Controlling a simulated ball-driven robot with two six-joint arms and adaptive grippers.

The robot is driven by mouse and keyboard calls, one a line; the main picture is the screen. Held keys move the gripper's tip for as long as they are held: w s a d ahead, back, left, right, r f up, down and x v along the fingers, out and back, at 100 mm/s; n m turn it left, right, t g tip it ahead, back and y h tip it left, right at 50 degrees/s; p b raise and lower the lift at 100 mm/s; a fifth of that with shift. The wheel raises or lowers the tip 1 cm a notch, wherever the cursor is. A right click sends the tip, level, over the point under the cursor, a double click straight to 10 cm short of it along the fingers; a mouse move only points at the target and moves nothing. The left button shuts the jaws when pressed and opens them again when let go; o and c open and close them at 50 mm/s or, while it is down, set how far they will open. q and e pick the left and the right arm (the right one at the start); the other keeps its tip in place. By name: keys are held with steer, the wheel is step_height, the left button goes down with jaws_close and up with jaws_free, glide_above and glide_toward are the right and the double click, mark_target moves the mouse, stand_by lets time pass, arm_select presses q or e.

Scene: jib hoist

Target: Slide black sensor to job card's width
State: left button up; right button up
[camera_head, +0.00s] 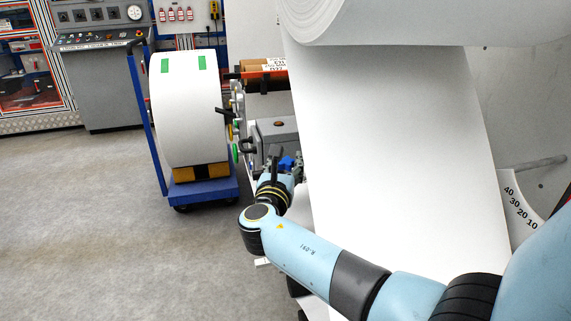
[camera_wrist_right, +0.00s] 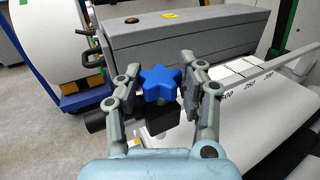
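A blue star-shaped knob (camera_wrist_right: 161,84) sits between the two fingers of my right gripper (camera_wrist_right: 160,82) in the right wrist view. The fingers stand open on either side of it, and firm contact does not show. In the head view my right gripper (camera_head: 278,164) is at the blue knob (camera_head: 287,163). A white printed label (camera_head: 274,64), perhaps the job card, lies beyond. My left gripper is out of view.
A grey housing (camera_wrist_right: 195,42) stands just beyond the knob. A wide white web (camera_head: 400,150) hangs from a large roll to the right of my gripper. A blue cart (camera_head: 205,190) carries another white roll (camera_head: 188,110) at the left. The floor at left is clear.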

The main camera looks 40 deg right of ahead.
mark_target(285, 167)
steer(key=o, duration=0.4)
steer(key=v, duration=0.7)
steer(key=shift+s+a, duration=0.15)
steer(key=shift+a, duration=0.05)
stand_by(0.4)
